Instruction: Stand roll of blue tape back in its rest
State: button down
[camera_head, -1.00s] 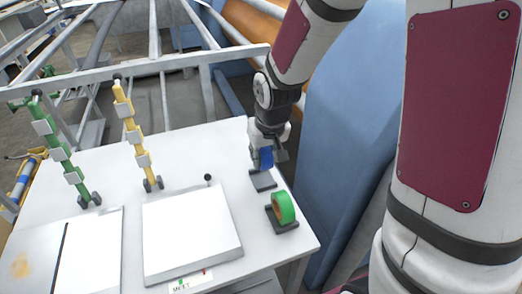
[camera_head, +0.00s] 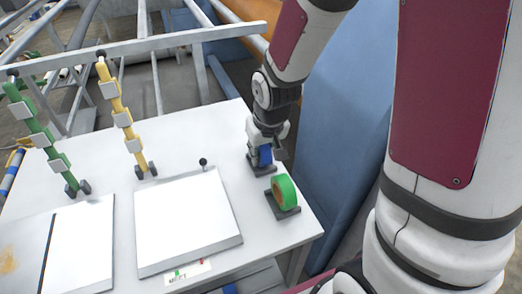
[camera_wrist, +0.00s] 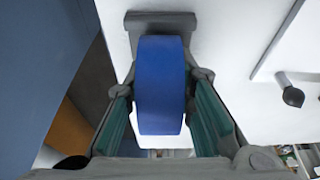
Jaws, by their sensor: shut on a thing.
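My gripper (camera_head: 267,153) points down at the right side of the white table. It is shut on the roll of blue tape (camera_head: 265,156), which is upright. In the wrist view the blue roll (camera_wrist: 160,85) sits between the two green-lined fingers. The dark grey rest (camera_head: 262,170) is directly under the blue roll; in the wrist view the rest (camera_wrist: 160,20) shows beyond the roll's far edge. The roll appears to be at or in the rest, though the contact itself is hidden.
A roll of green tape (camera_head: 285,191) stands in its own dark rest (camera_head: 283,212) just in front. A white board (camera_head: 187,222) with a black-knobbed pin (camera_head: 203,162) lies to the left. Yellow (camera_head: 122,118) and green (camera_head: 45,140) stands rise farther left. A blue panel (camera_head: 340,130) is on the right.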

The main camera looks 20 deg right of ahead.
jog(key=c, duration=1.3)
grip_release()
jog(key=v, duration=1.2)
jog(key=shift+s+r, duration=0.1)
jog(key=s+r, duration=0.4)
jog(key=s, duration=0.3)
jog(key=s+r+t, duration=0.1)
jog(key=s+r, duration=0.3)
jog(key=s, duration=0.4)
jog(key=shift+s+d+r, duration=0.15)
jog(key=shift+s+r, duration=0.15)
jog(key=shift+s, duration=0.05)
